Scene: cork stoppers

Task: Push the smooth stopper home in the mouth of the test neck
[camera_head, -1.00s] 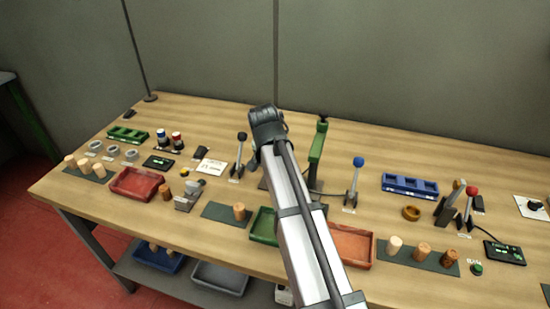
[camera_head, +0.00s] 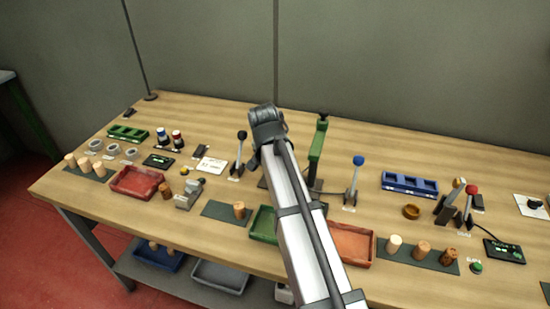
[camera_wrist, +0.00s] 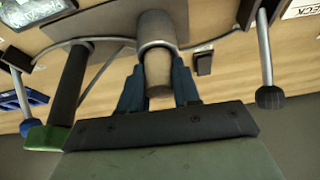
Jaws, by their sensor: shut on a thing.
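In the wrist view my gripper (camera_wrist: 159,66) has its two blue fingers shut on the smooth stopper (camera_wrist: 158,76), a pale tan cork between them. The grey test neck (camera_wrist: 155,22) is straight ahead of the fingers, with its rounded mouth rim at the stopper's far end. The stopper's far end seems to be at or inside the mouth; how deep it sits cannot be told. In the head view my own arm hides the gripper, the stopper and the neck.
A green-headed post (camera_head: 317,150) stands close beside the neck. A black-knobbed lever (camera_head: 240,150) and a blue-knobbed lever (camera_head: 355,178) flank it. A green tray (camera_head: 263,225) and an orange tray (camera_head: 352,246) lie toward the front. Other corks stand on dark mats.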

